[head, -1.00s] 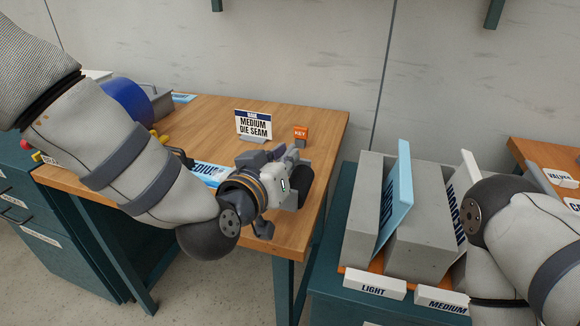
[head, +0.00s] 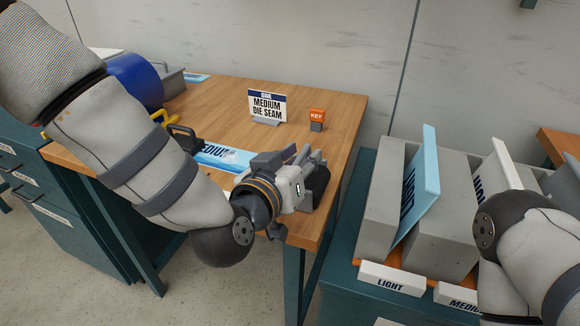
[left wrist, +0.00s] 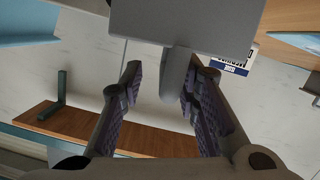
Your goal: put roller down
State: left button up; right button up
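My left gripper (head: 312,165) is low over the right front corner of the wooden table (head: 222,98). A dark rounded part (head: 317,187) beside its fingers seems to belong to the roller, mostly hidden by the gripper. In the left wrist view, the gripper's two padded fingers (left wrist: 165,85) stand apart. A grey stem (left wrist: 176,75) from a grey block (left wrist: 185,22), seemingly the roller, lies between them. A gap shows between stem and left finger; contact on the right side is unclear. My right arm shows at the right edge, its gripper outside the picture.
A blue medium label (head: 222,157) lies behind my left arm. Grey slabs (head: 440,190) with upright cards stand in a rack at right. The table's middle back is clear.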

pick_arm(q)
jog(key=p+v, duration=0.2)
jog(key=v, duration=0.9)
jog(key=s+a+f+g+y, duration=0.2)
jog(key=s+a+f+g, duration=0.25)
jog(key=s+f, duration=0.55)
jog(key=s+a+f+g+y, duration=0.1)
jog(key=s+a+f+g, duration=0.4)
jog(key=f, duration=1)
jog(key=s+a+f+n+g+y, duration=0.1)
jog(key=s+a+f+g, duration=0.1)
jog(key=s, duration=0.8)
jog(key=s+a+f+g+y+p, duration=0.1)
jog(key=s+a+g, duration=0.4)
jog(key=s, duration=0.5)
jog(key=shift+s+a+f+n+y, duration=0.3)
jog(key=shift+a+f+n+y, duration=0.15)
jog(key=shift+a, duration=0.3)
pick_arm(e)
jog(key=shift+t, duration=0.8)
jog(key=shift+w+r, duration=1.9)
